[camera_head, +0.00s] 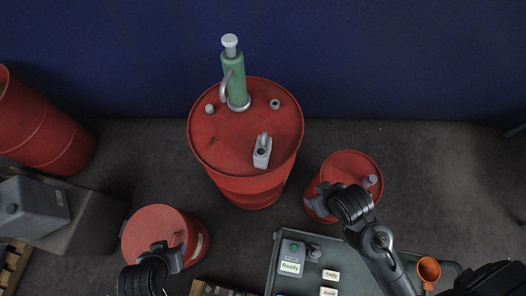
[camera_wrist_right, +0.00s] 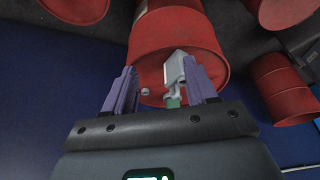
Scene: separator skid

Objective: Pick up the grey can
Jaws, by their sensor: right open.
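A small grey can (camera_head: 262,156) with a handle stands on the top of the large red drum (camera_head: 225,140), near its front right edge. In the right wrist view the grey can (camera_wrist_right: 174,70) shows beyond my open fingers, nearer the right-hand finger. My right gripper (camera_head: 320,198) is open and empty; in the head view it is to the right of the can, over the smaller red drum. Its purple fingers show in the wrist view (camera_wrist_right: 160,68). My left gripper (camera_head: 172,259) is over another red drum at lower left; its jaws are not clear.
A green hand pump (camera_head: 235,80) rises behind the can, with small caps on the drum top. A larger grey canister (camera_head: 32,210) stands at far left. A grey tray (camera_head: 283,240) with labelled blocks and an orange mug (camera_head: 428,270) lie at lower right. A blue wall closes the back.

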